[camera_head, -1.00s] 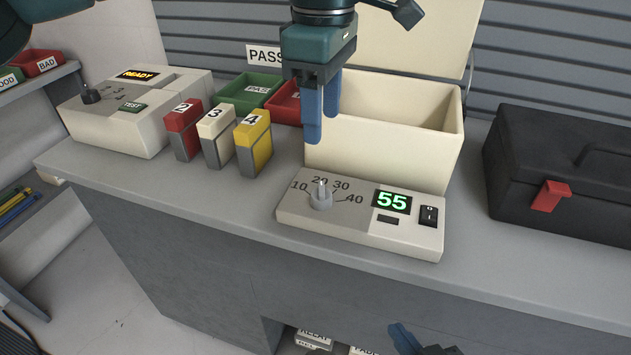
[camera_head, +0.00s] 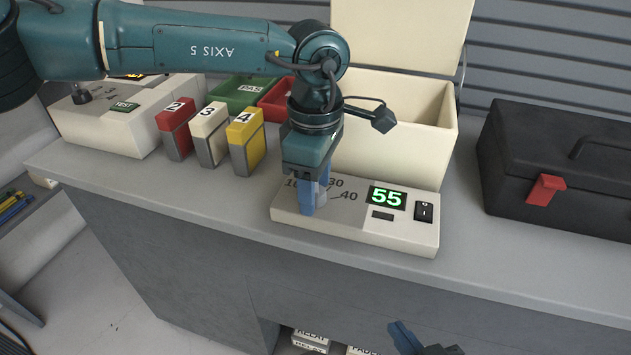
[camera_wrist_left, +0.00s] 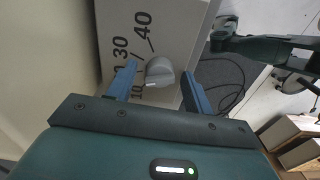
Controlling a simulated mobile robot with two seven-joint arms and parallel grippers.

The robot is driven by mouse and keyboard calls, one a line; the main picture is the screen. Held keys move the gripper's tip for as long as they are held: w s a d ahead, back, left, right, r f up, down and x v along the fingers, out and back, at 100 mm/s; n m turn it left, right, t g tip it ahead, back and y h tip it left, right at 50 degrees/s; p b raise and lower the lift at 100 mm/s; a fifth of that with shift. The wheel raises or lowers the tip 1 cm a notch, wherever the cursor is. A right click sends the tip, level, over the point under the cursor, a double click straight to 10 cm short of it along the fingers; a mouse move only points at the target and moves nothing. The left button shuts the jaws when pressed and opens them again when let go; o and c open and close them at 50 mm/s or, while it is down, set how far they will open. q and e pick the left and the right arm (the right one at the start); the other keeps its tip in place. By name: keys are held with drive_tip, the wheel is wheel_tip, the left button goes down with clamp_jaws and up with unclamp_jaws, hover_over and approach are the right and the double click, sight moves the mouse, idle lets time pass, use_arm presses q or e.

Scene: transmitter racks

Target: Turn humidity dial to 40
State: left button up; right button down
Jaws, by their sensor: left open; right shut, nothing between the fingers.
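The humidity dial is a grey knob (camera_wrist_left: 160,71) on the front unit (camera_head: 380,232), a cream box with the numbers 10 to 40 and a green display (camera_head: 386,197) reading 55. My left gripper (camera_head: 312,200) is down at the knob and hides most of it in the head view. In the left wrist view, its blue fingers (camera_wrist_left: 158,85) are open, one on each side of the knob; I cannot tell whether they touch it. The knob's pointer direction is not clear now. My right gripper (camera_head: 408,340) shows only partly at the bottom edge, below the counter.
A cream open-lidded box (camera_head: 400,120) stands just behind the unit. A black case (camera_head: 560,165) is at the right. Red, white and yellow blocks (camera_head: 210,135) stand left, near a tester (camera_head: 110,125) and green tray (camera_head: 243,92). Counter in front of the case is clear.

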use_arm(q)
drive_tip(key=c, duration=0.9)
drive_tip(key=shift+c, duration=0.2)
use_arm(e)
drive_tip(key=shift+f, duration=0.25)
use_arm(q)
drive_tip(key=m, duration=0.4)
drive_tip(key=shift+m, duration=0.4)
drive_tip(key=m+b, duration=0.1)
drive_tip(key=m, duration=0.7)
drive_tip(key=shift+m+b, duration=0.35)
drive_tip(key=shift+m, duration=1.15)
use_arm(e)
drive_tip(key=shift+s+d+r, duration=0.25)
drive_tip(key=shift+d, duration=0.05)
